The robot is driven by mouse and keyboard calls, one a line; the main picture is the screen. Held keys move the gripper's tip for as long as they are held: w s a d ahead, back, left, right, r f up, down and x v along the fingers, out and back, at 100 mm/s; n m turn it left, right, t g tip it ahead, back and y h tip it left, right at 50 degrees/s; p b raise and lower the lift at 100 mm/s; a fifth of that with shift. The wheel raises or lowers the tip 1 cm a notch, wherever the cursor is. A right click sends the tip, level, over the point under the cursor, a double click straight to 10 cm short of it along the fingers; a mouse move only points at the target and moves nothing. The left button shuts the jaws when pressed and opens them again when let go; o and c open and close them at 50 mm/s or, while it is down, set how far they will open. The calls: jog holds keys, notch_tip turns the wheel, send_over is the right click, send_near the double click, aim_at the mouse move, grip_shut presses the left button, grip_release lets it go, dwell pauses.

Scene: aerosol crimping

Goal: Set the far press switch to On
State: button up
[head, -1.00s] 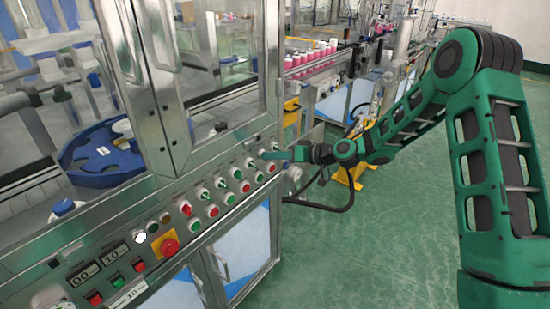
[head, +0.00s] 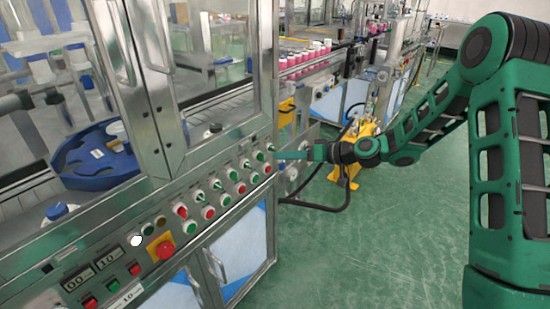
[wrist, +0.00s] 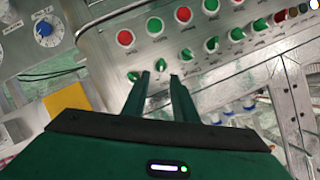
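My gripper (head: 280,155) reaches the far end of the control panel in the head view. In the wrist view my gripper (wrist: 160,76) is open, with a narrow gap and nothing held. A green-handled rotary switch (wrist: 162,63) lies just ahead of the gap between the fingertips. Another green-handled switch (wrist: 133,77), the last of the row, is just left of the left fingertip. The far switches (head: 270,148) also show by the fingertips in the head view. I cannot read labels to tell which is the far press switch, and contact is not visible.
Red (wrist: 125,38) and green buttons (wrist: 155,25) line the panel beside the switches. A blue dial (wrist: 45,28) and a yellow piece (wrist: 68,102) are at the left. A red emergency button (head: 165,249) sits at the near end. The green floor (head: 390,250) is clear.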

jog(key=v, duration=0.3)
jog(key=shift+s+d, duration=0.1)
jog(key=shift+d, duration=0.05)
jog(key=s+d+r+m+g+h, duration=0.15)
jog(key=s+d+h, duration=0.35)
jog(key=s+d, duration=0.5)
jog(key=s+d+m+g+h, duration=0.25)
jog(key=s+d+h, duration=0.35)
jog(key=d, duration=0.7)
jog(key=s+d+r+m+g, duration=0.1)
jog(key=s+d+m, duration=0.3)
jog(key=s, duration=0.9)
jog(key=s+d+r+m+g+h, duration=0.1)
jog(key=s+d+r+m, duration=0.2)
jog(key=s, duration=1.1)
jog(key=d+m, duration=0.1)
jog(key=d, duration=0.2)
jog(key=shift+d+r+m+h, duration=0.15)
jog(key=shift+d+m+h, duration=0.15)
jog(key=shift+w, duration=0.1)
